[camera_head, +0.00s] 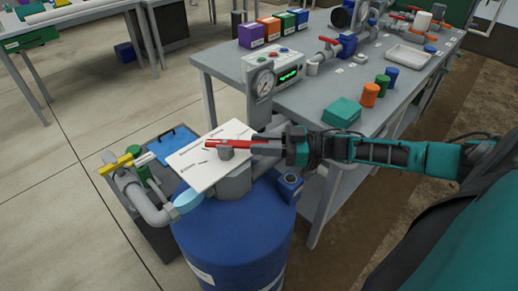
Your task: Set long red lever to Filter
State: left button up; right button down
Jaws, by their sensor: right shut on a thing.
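The lever points to the right in the head view. The plate bears small dark marks that are too small to read. My right gripper (283,146) comes in from the right and is shut on the outer end of the long red lever, just right of the plate. The gripper fingers hide that end of the lever. The plate sits on a grey valve body (236,183) above a blue drum (235,238). My left gripper is not in view.
A pressure gauge (264,83) and a control box with a green display (284,72) stand close behind my gripper. A grey workbench (322,92) fills the right. A pipe with a yellow handle (116,164) stands left of the drum. Open floor lies at the left.

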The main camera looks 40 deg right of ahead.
jog(key=w+n+g+y+b, duration=0.1)
jog(key=b, duration=0.1)
jog(key=d+n+g+y+b, duration=0.1)
jog(key=b, duration=0.1)
jog(key=shift+w+d+f+g, duration=0.1)
jog(key=shift+w+f+g, duration=0.25)
jog(key=shift+g, duration=0.05)
jog(key=shift+w+n+g+b, duration=0.2)
jog(key=shift+n+g+b, duration=0.3)
jog(key=shift+b, duration=0.45)
jog(key=g+b, duration=0.1)
jog(key=b, duration=0.1)
jog(key=w+n+g+y+b, duration=0.1)
jog(key=b, duration=0.1)
jog(key=shift+w+d+r+n+g, duration=0.15)
jog(key=shift+d+r+n+g, duration=0.05)
jog(key=shift+d+n+g, duration=0.1)
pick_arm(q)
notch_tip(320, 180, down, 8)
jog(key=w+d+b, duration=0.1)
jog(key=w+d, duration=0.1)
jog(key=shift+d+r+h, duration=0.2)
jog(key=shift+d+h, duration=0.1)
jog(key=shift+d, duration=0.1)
pick_arm(e)
jog(key=shift+w+r+n+g+y, duration=0.2)
jog(key=shift+n+g+y, duration=0.2)
jog(key=shift+g, duration=0.2)
jog(key=c, duration=1)
grip_release()
